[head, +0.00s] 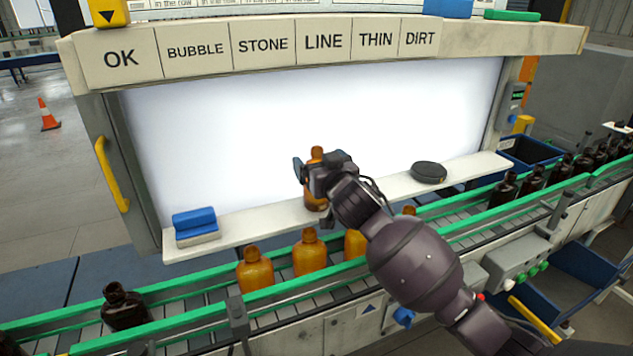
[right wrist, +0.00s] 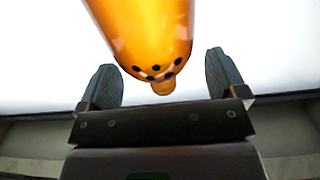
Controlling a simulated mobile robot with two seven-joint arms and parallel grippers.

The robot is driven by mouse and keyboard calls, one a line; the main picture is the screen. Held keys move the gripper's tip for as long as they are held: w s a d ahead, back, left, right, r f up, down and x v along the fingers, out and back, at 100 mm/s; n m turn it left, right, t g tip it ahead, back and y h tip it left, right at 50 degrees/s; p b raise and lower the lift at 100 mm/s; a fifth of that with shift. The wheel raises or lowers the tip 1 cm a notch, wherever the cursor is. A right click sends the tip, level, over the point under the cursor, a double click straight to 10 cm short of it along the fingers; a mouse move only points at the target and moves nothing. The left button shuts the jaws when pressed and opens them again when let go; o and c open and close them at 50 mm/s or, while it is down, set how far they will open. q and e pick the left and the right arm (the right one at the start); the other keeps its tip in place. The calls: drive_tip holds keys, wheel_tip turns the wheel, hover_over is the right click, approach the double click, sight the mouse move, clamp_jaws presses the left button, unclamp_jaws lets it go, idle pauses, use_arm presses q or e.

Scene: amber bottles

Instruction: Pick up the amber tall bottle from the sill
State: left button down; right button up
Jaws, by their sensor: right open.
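The amber tall bottle (head: 316,202) stands upright on the white sill (head: 270,232), in front of the bright lit panel. My right gripper (head: 312,172) is at its upper part and hides much of it in the head view. In the right wrist view the bottle (right wrist: 150,35) is glossy orange, with several dark dots near its neck. The open fingers of my right gripper (right wrist: 163,82) are on either side of the neck end, with gaps showing on both sides. My left gripper is not in view.
A blue-and-white block (head: 195,224) and a dark round object (head: 428,172) lie on the sill. Below it runs a green-railed conveyor with amber bottles (head: 256,272) and dark bottles (head: 124,308). A sign strip (head: 265,46) hangs above the panel.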

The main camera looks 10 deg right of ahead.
drive_tip(key=shift+w+a, duration=0.15)
drive_tip(key=shift+w, duration=0.55)
drive_tip(key=c, duration=1.2)
drive_tip(key=shift+c, duration=0.9)
drive_tip(key=shift+r, duration=0.15)
